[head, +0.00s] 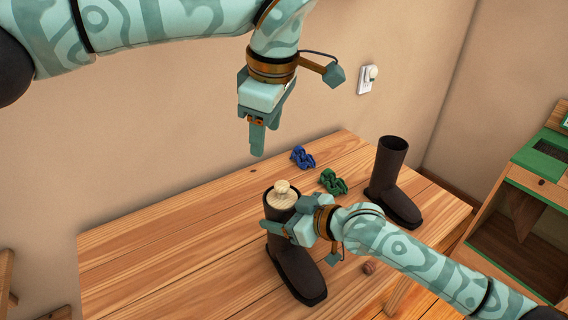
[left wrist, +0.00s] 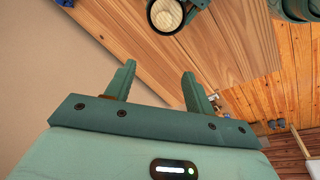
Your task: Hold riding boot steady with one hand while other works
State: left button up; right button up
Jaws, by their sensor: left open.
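A dark brown riding boot (head: 295,270) stands upright on the wooden table, with a pale wooden piece with a round knob (head: 282,194) in its shaft. My right gripper (head: 268,228) is at the shaft from the right; one finger lies across its front, and the other is hidden behind it. My left gripper (head: 257,150) is open and empty, pointing down well above the table, behind and left of the boot. In the left wrist view its fingers (left wrist: 158,70) are apart with nothing between them; the boot's top (left wrist: 165,14) shows beyond them.
A second brown boot (head: 393,185) stands at the table's right end. A blue object (head: 302,157) and a green object (head: 333,182) lie near the back edge. The table's left part (head: 150,260) is clear.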

aim_at(282, 183)
jog(key=shift+f, duration=0.1)
pick_arm(q)
jog(key=f+m, duration=0.4)
jog(key=w+d+f+m+t, duration=0.1)
jog(key=f+m, duration=0.3)
jog(key=f, duration=0.1)
jog(key=w+d+f+m+t+h, duration=0.1)
jog(key=f+m, duration=0.4)
jog(key=shift+d, duration=0.2)
pick_arm(e)
jog(key=shift+s, duration=0.1)
pick_arm(q)
jog(key=c, duration=1.2)
pick_arm(e)
jog(key=shift+f, duration=0.1)
pick_arm(q)
jog(key=shift+o, duration=0.2)
jog(key=shift+r, duration=0.2)
jog(key=shift+r, duration=0.9)
